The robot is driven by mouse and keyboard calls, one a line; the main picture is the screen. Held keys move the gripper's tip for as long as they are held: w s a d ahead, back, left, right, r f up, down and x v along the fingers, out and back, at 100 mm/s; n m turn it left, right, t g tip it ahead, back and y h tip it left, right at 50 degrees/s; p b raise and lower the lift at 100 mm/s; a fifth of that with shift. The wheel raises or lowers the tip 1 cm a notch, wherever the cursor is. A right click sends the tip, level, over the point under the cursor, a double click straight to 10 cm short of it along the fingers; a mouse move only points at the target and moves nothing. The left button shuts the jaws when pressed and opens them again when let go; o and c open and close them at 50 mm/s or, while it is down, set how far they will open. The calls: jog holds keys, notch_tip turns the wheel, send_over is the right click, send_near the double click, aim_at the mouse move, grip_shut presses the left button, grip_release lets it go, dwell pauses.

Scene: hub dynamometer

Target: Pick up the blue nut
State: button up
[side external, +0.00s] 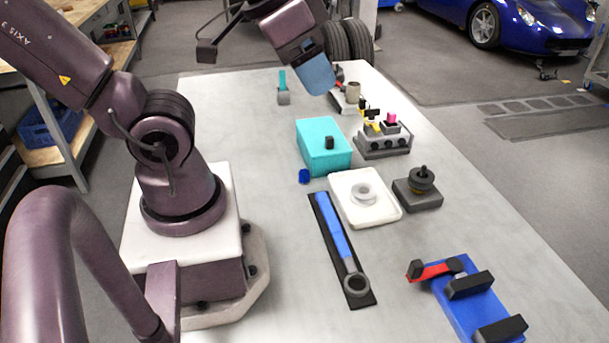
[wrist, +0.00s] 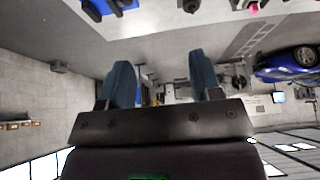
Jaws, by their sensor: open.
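The blue nut (side external: 304,176) is a small dark-blue piece lying on the grey table, just off the front left corner of the teal box (side external: 312,150). My gripper (side external: 322,86) is high over the far part of the table, well above and apart from the nut. In the wrist view my gripper (wrist: 162,72) shows two blue fingers spread wide with nothing between them. I cannot make out the nut in the wrist view.
A white tray (side external: 386,217) with a ring-shaped part stands right of the nut. A blue wrench (side external: 333,225) lies on a black strip in front. A dark block with a knob (side external: 418,196), a blue fixture (side external: 457,310) and grey fixtures (side external: 384,151) stand rightward. The table left of the wrench is clear.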

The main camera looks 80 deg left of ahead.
jog(key=n+g, duration=0.5)
jog(key=g, duration=0.1)
send_over(302, 172)
notch_tip(302, 172, down, 28)
jog(key=shift+w+f, duration=0.1)
jog(key=shift+f, duration=3.1)
jog(key=shift+c, duration=0.2)
